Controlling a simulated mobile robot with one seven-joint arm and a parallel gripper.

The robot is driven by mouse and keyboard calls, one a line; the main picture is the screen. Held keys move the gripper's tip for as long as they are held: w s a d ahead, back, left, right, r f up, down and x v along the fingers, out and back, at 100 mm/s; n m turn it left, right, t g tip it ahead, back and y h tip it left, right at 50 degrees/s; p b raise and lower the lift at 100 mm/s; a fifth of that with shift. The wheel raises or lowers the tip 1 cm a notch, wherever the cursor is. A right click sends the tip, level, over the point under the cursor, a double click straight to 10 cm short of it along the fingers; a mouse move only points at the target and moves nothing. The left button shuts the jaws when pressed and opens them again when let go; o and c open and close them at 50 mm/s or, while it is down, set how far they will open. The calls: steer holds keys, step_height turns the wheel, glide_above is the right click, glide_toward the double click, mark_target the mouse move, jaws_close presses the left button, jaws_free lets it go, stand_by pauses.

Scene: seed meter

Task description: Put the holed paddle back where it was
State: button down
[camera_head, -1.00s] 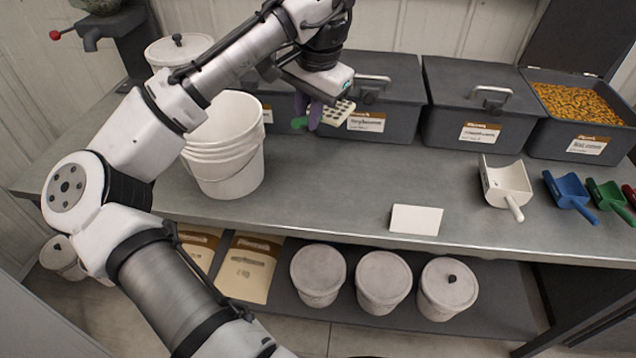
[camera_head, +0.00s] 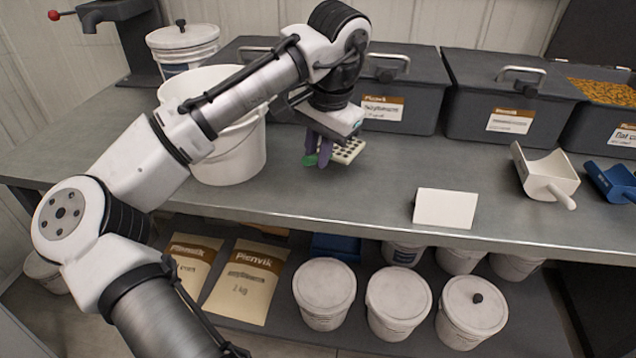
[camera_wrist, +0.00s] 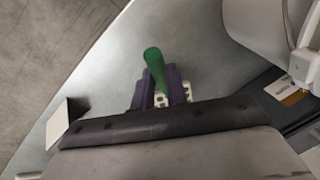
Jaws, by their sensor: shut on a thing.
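The holed paddle (camera_head: 346,152) is a pale plate with rows of dark holes and a green handle. My gripper (camera_head: 318,150) has purple fingers and is shut on the paddle, just right of the white bucket and over the grey bench. In the wrist view the green handle (camera_wrist: 154,68) sticks out between the purple fingers (camera_wrist: 158,90), and small bits of the pale plate show beside them. Most of the plate is hidden there. I cannot tell whether the paddle touches the bench.
An open white bucket (camera_head: 232,160) stands left of my gripper. Dark lidded bins (camera_head: 488,112) line the back of the bench. A blank white card (camera_head: 445,208) stands near the front edge, with a white scoop (camera_head: 545,178) to its right. The bench (camera_head: 385,180) between is clear.

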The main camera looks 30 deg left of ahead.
step_height(320, 180, down, 4)
steer(key=b, duration=0.4)
steer(key=shift+f, duration=0.15)
steer(key=c, duration=1.4)
jaws_free()
step_height(320, 180, up, 12)
steer(key=d+p, duration=0.2)
steer(key=shift+s, duration=0.4)
steer(key=shift+d, duration=0.1)
